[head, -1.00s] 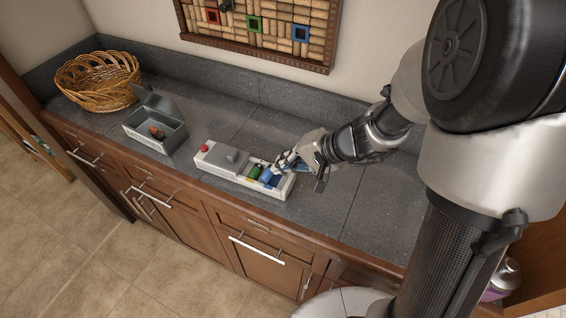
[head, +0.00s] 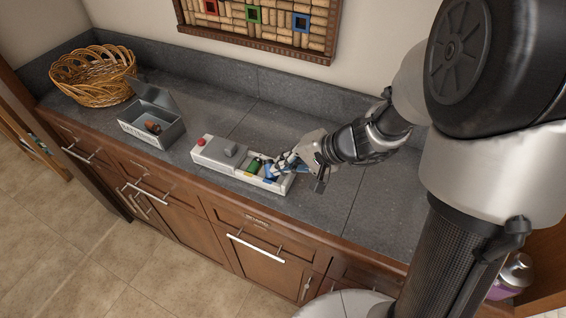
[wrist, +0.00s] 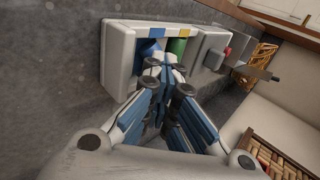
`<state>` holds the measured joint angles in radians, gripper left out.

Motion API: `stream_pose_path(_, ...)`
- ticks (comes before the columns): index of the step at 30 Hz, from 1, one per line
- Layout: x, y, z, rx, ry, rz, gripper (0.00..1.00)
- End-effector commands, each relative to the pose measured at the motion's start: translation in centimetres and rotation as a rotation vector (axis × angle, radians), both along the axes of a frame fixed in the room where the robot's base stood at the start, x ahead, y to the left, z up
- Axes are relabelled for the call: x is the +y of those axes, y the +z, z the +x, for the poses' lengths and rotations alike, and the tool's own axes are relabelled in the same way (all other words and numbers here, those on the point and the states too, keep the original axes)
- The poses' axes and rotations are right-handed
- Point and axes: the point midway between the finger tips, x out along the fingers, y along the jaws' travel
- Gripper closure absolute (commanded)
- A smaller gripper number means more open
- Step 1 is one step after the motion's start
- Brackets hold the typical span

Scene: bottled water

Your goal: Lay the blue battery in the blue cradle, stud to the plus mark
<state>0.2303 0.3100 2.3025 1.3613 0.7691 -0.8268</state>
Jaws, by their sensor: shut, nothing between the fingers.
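The white charger box (head: 207,156) lies on the counter with open slots in its right half. A blue shape (head: 271,169) shows in the right end slot, and in the wrist view (wrist: 150,47) beside the blue mark on the rim. I cannot tell how much of it is battery and how much is cradle. The stud and plus mark are hidden or too small to see. My gripper (head: 278,165) is at the right end of the charger, pointing down at the slots. In the wrist view its fingers (wrist: 172,75) are together and empty, right by the blue slot.
A green battery (wrist: 178,46) lies in the neighbouring slot. The charger has a grey block and a red button (head: 200,142). A grey open tin (head: 148,138) with orange-brown and dark items stands left of it, and a wicker basket (head: 95,92) stands farther left.

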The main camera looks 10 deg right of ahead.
Motion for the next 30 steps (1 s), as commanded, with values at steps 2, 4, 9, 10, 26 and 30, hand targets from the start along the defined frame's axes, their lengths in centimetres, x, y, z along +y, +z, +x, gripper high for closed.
stream_pose_path(2, -0.07, -0.11, -0.02, -0.001, 0.001, 0.006, 1.00)
stream_pose_path(4, -0.10, -0.17, -0.04, -0.003, 0.002, 0.016, 1.00)
stream_pose_path(9, -0.22, -0.20, -0.14, -0.009, 0.006, 0.041, 1.00)
stream_pose_path(10, -0.23, -0.18, -0.15, -0.010, 0.007, 0.047, 1.00)
stream_pose_path(26, -0.90, -0.07, -0.84, -0.051, 0.041, 0.228, 1.00)
stream_pose_path(30, -0.92, -0.02, -0.89, -0.057, 0.045, 0.241, 1.00)
